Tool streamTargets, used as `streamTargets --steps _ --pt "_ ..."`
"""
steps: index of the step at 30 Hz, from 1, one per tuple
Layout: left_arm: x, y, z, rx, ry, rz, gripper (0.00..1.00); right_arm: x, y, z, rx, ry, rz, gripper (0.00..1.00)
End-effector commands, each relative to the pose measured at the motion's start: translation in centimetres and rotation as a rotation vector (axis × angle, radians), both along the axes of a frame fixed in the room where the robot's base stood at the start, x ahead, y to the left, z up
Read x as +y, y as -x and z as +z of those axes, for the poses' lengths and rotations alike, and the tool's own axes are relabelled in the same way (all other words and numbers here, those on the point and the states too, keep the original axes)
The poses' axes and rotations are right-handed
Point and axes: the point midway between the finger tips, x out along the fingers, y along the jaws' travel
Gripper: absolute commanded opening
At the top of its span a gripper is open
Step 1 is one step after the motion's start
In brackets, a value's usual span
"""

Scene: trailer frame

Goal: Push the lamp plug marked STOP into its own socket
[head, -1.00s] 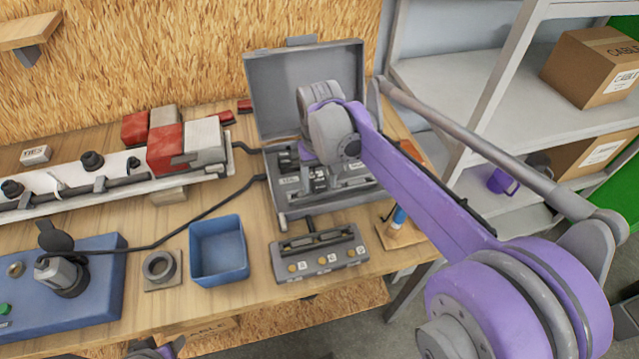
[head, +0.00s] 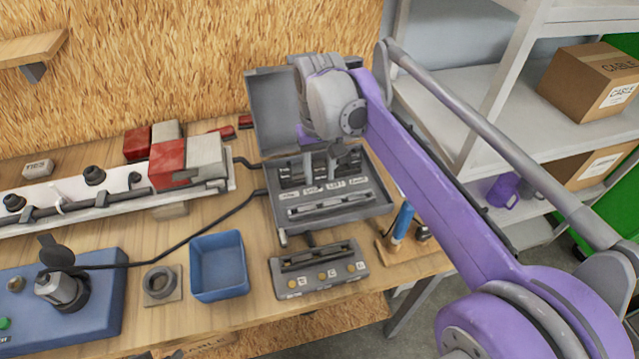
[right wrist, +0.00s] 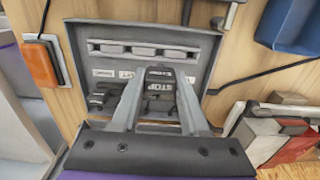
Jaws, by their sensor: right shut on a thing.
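An open grey case (head: 381,207) stands on the bench, its lid leaning up behind. Dark plugs or sockets sit in a row inside it, with a labelled strip (head: 322,190) in front. My right gripper (head: 334,158) is over this row. In the right wrist view my right gripper (right wrist: 158,92) is shut on the dark plug marked STOP (right wrist: 158,86), whose label shows between the fingers. Other dark plugs (right wrist: 103,97) lie beside it. The lower end of the STOP plug is hidden, so I cannot tell whether it touches a socket. My left gripper is not in view.
A grey module with several round buttons (head: 318,270) lies in front of the case. A blue bin (head: 218,266) and a ring on a plate (head: 161,284) are to the left. The red and white lamps (head: 186,163) on a long bar and black cables lie left of the case.

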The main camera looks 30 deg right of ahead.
Motion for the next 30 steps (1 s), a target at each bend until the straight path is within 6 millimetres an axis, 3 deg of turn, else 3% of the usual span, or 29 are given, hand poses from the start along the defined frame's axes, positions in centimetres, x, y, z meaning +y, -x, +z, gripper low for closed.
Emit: streamTargets --steps 4,15,30 --pt "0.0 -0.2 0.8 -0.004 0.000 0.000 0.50 0.0 0.0 1.7 -0.001 0.000 0.000 0.22" --pt "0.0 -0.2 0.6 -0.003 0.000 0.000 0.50 0.0 -0.2 1.7 0.000 0.000 0.000 0.22" --pt "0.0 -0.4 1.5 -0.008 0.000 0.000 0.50 -1.3 -5.6 0.4 0.000 0.000 0.000 0.22"
